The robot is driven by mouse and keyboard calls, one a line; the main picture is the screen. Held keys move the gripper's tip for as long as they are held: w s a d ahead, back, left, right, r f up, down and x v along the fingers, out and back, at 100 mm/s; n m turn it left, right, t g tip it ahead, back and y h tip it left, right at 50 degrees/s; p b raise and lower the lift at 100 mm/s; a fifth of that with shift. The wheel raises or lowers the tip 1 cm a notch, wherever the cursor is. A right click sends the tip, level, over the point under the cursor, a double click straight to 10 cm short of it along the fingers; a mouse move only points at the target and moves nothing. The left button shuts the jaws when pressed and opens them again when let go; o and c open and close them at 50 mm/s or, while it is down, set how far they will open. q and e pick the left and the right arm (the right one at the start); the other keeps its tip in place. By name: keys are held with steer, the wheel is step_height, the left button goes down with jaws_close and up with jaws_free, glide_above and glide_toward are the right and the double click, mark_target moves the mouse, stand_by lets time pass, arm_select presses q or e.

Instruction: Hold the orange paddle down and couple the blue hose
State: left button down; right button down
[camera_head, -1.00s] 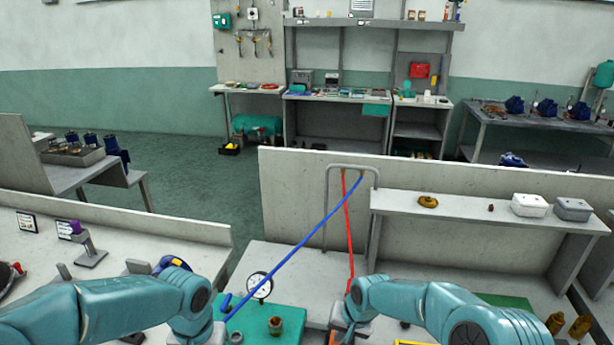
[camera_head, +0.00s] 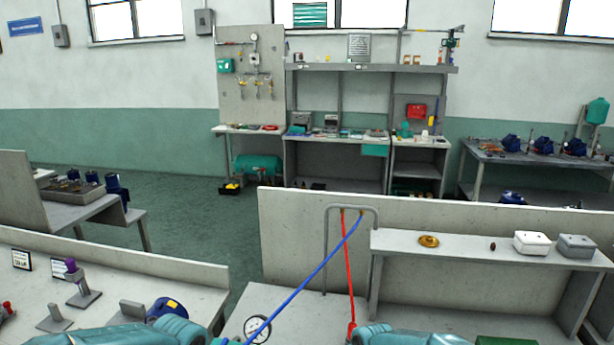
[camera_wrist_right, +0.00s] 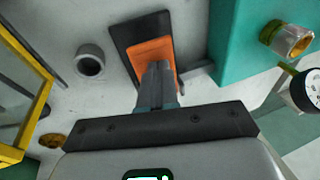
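The blue hose (camera_head: 305,280) runs from the hose rack (camera_head: 327,240) down to the bottom edge of the head view, where its lower end is hidden. My left arm shows only at the bottom edge, and its gripper is out of view. The orange paddle (camera_wrist_right: 146,50) sits on a dark base in the right wrist view. My right gripper (camera_wrist_right: 158,70) has its fingers together over the paddle, with nothing visible between them; they overlap it, but contact is hard to judge. A metal fitting (camera_wrist_right: 287,38) stands on a teal block (camera_wrist_right: 232,45) beside it.
A red hose (camera_head: 348,275) hangs from the same rack. A grey ring-shaped socket (camera_wrist_right: 90,60) and a yellow frame (camera_wrist_right: 30,115) lie left of the paddle. A shelf (camera_head: 470,250) with white and grey boxes is at right.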

arm_select(q)
steer(key=shift+s+f+b, duration=0.15)
steer(key=shift+f+b, duration=0.2)
steer(key=shift+f, duration=0.05)
arm_select(e)
steer(key=shift+s+f, duration=0.15)
steer(key=shift+f, duration=0.25)
arm_select(q)
steer(key=shift+f+b, duration=0.35)
arm_select(e)
steer(key=shift+f, duration=0.45)
arm_select(q)
steer(key=shift+f, duration=0.15)
arm_select(e)
steer(key=shift+f, duration=0.2)
steer(key=shift+s+f, duration=0.1)
arm_select(q)
steer(key=shift+w+d+f+n, duration=0.1)
steer(key=shift+w+d+n, duration=1.05)
steer(key=shift+w+d, duration=1.2)
steer(key=shift+w+d+r+n, duration=0.1)
steer(key=shift+w+d+n, duration=1.15)
steer(key=shift+w, duration=2.1)
steer(key=shift+w+d+f+n, duration=0.1)
steer(key=shift+w+d+n, duration=0.9)
steer(key=shift+w+d, duration=1.45)
steer(key=shift+w+a+f, duration=0.45)
